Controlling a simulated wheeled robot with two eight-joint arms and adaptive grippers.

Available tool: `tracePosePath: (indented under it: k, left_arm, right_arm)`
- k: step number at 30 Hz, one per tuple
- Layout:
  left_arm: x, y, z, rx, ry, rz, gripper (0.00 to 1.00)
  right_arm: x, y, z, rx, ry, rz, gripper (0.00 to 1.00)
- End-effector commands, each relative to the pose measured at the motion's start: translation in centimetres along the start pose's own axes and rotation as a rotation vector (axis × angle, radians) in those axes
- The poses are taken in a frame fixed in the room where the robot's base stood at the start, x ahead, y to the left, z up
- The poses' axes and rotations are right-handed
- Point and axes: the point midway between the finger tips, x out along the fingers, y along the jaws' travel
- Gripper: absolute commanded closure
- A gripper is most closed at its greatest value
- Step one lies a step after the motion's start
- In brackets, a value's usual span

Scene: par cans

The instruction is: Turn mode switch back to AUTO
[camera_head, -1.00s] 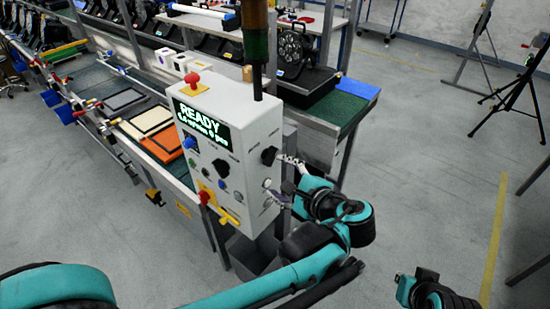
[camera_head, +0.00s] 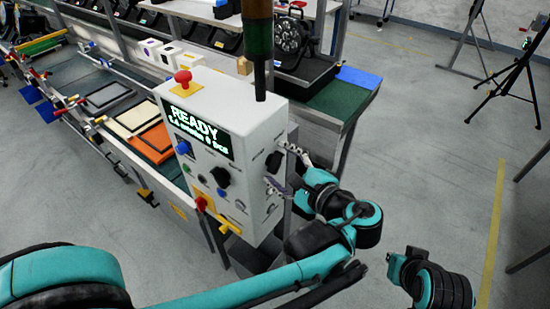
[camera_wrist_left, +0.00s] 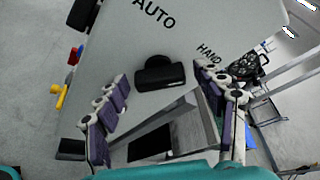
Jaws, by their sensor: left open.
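The white control box (camera_head: 240,110) stands left of centre in the head view, with a lit READY display (camera_head: 200,132). The mode switch (camera_wrist_left: 160,76) is a black knob on the box's side face, between the printed words AUTO (camera_wrist_left: 153,12) and HAND (camera_wrist_left: 209,54). I cannot tell which word it points to. It also shows in the head view (camera_head: 274,161). My left gripper (camera_head: 275,166) is open in front of that face, its fingers above and below the knob in the head view. In the wrist view, the knob is ahead of the gap between the fingertips, apparently not gripped.
A red mushroom button (camera_head: 183,80) tops the box. Its front carries a black knob (camera_head: 220,176) and a yellow part (camera_head: 222,219). A bench with a green mat (camera_head: 338,104) stands behind. A conveyor with panels (camera_head: 128,122) runs left.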

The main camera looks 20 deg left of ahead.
Motion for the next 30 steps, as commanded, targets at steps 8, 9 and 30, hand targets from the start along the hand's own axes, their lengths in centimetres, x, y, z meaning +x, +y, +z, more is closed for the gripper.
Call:
tracePosePath:
  k: [8, 9, 30]
  left_arm:
    - [-0.01, -0.03, 0.01, 0.0, 0.0, 0.0, 0.57]
    - [-0.01, -0.03, 0.01, 0.0, 0.0, 0.0, 0.68]
    - [0.04, 0.2, -0.06, -0.17, 0.0, -0.071, 0.81]
  right_arm:
    - [-0.02, 0.0, 0.01, 0.0, 0.0, 0.0, 1.0]
    - [-0.02, 0.0, 0.0, 0.0, 0.0, 0.0, 1.0]
    - [0.43, 0.0, 0.33, 0.0, 0.0, 0.0, 1.0]
